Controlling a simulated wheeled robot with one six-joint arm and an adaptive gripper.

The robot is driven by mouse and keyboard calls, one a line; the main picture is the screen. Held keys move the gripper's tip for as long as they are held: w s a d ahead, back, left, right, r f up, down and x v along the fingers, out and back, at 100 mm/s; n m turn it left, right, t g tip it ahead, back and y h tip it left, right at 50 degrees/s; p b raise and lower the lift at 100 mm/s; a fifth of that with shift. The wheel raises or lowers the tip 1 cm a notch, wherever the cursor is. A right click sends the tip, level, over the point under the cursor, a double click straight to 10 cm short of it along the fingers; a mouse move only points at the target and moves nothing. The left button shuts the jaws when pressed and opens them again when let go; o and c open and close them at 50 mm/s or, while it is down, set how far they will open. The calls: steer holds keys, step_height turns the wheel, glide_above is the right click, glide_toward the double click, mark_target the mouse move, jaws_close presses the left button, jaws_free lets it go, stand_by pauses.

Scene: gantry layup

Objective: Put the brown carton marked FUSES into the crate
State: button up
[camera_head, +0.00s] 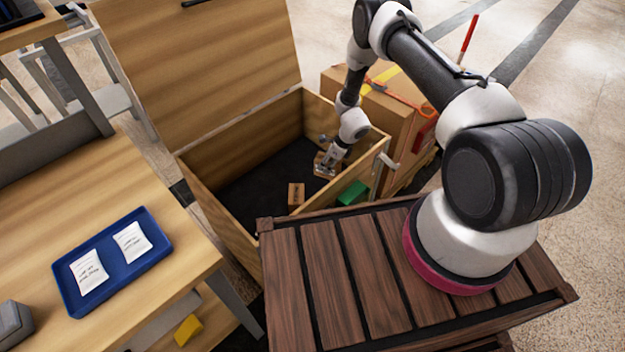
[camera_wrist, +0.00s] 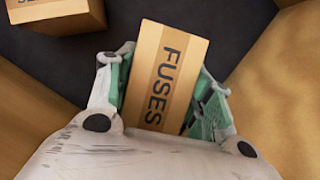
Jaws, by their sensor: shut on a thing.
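The brown carton marked FUSES (camera_wrist: 168,72) is between the two fingers of my gripper (camera_wrist: 163,90) in the wrist view, its lettered face towards the camera. My gripper is shut on it. In the head view my gripper (camera_head: 333,157) reaches down inside the open wooden crate (camera_head: 247,132), near its right end, with the carton (camera_head: 322,166) at its fingertips. The crate has a dark floor, and its wooden walls also show in the wrist view (camera_wrist: 285,85). I cannot tell whether the carton touches the floor.
A lettered carton (camera_wrist: 58,14) shows at the wrist view's top left. The crate's lid (camera_head: 195,60) stands open. A blue tray (camera_head: 115,262) with two white packets lies on the left table.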

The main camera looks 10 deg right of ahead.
steer(key=shift+f, duration=3.05)
steer(key=shift+f, duration=0.15)
steer(key=o, duration=1.2)
steer(key=shift+c, duration=0.2)
